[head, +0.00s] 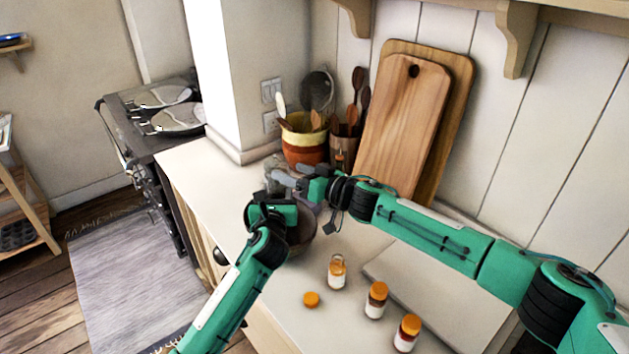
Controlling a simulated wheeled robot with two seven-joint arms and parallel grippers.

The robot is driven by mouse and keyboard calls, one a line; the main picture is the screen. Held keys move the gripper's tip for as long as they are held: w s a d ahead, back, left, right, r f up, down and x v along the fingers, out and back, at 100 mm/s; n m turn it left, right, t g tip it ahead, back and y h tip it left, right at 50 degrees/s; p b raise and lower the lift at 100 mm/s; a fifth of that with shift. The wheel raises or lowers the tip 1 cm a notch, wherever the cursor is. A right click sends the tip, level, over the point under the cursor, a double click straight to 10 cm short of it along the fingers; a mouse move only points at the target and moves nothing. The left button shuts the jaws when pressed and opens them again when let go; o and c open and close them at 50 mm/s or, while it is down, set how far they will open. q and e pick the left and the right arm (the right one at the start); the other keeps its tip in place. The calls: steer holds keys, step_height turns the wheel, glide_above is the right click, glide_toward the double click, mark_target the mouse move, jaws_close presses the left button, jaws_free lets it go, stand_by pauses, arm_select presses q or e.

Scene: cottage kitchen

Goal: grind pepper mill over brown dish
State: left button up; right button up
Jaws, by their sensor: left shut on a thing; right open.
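A brown dish (303,238) stands on the counter near its front edge, partly hidden behind my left arm. My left gripper (270,192) is over the dish's far left side. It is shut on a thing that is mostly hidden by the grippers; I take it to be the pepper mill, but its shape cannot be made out. My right gripper (286,180) reaches in from the right, open, close beside and above the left gripper. Whether it touches the held thing cannot be told.
An uncapped spice jar (337,273), an orange lid (311,299) and two capped jars (376,300) (407,334) stand in front. A pale slab (440,295) lies right. Behind are a utensil pot (304,148) and cutting boards (402,125). The counter's left part is clear.

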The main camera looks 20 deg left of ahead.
steer(key=v, duration=0.6)
stand_by(0.3)
